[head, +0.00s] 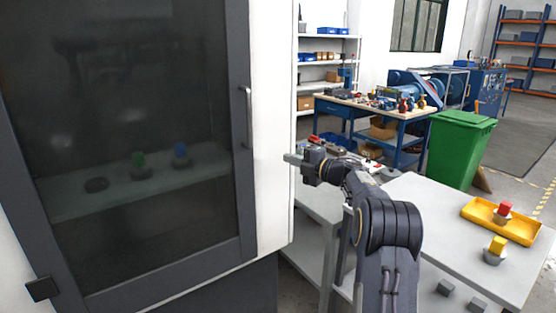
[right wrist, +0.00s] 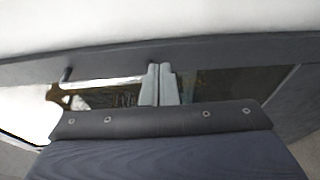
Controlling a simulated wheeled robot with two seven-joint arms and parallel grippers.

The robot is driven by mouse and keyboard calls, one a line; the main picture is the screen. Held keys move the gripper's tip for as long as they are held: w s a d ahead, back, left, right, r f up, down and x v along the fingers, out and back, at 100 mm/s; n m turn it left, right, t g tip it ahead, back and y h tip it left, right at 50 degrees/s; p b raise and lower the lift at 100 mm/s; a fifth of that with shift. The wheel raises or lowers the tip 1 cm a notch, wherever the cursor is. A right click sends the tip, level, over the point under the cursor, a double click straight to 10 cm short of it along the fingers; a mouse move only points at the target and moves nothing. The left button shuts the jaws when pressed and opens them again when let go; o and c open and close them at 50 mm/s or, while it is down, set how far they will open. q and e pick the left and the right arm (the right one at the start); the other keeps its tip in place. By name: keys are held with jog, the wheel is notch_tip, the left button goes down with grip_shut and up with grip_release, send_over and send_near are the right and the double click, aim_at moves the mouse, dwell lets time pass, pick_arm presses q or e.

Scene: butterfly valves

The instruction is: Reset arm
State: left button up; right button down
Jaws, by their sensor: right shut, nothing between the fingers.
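My right gripper (head: 290,158) is raised in front of the white cabinet's right edge, with its fingers pointing left. Its fingers are together and empty; they also show shut in the right wrist view (right wrist: 157,84). My left gripper is not in view. The cabinet (head: 273,120) has a dark glass door (head: 120,90) that looks closed, with a vertical handle (head: 247,117). Behind the glass, a green-topped valve (head: 138,160) and a blue-topped valve (head: 180,152) stand on a shelf, beside a dark round piece (head: 96,184).
A grey table (head: 440,225) at the right bears a yellow tray (head: 520,234) with a red-topped valve (head: 504,209). A yellow-topped valve (head: 495,248) stands beside the tray. A green bin (head: 455,150) and a blue workbench (head: 340,108) are behind. The table's middle is clear.

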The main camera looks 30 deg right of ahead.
jog(key=s+d+r+m+h+p, duration=0.1)
jog(key=s+r+m+h+p, duration=0.1)
jog(key=s+r+m+h, duration=1.15)
jog(key=s+a+f+m+g+y+p, duration=0.1)
jog(key=s+a+f+m+g+y, duration=0.4)
jog(key=s+a+f, duration=0.7)
jog(key=s+a+f+m+g+y+p, duration=0.2)
jog(key=s+a+f+m+g+y, duration=0.3)
jog(key=s+a+f, duration=0.6)
jog(key=s+a+g+y, duration=0.1)
jog(key=s+a, duration=0.5)
jog(key=a, duration=0.1)
jog(key=shift+s+a+f+y, duration=0.25)
jog(key=shift+s+f+y, duration=0.05)
jog(key=shift+f+y, duration=0.1)
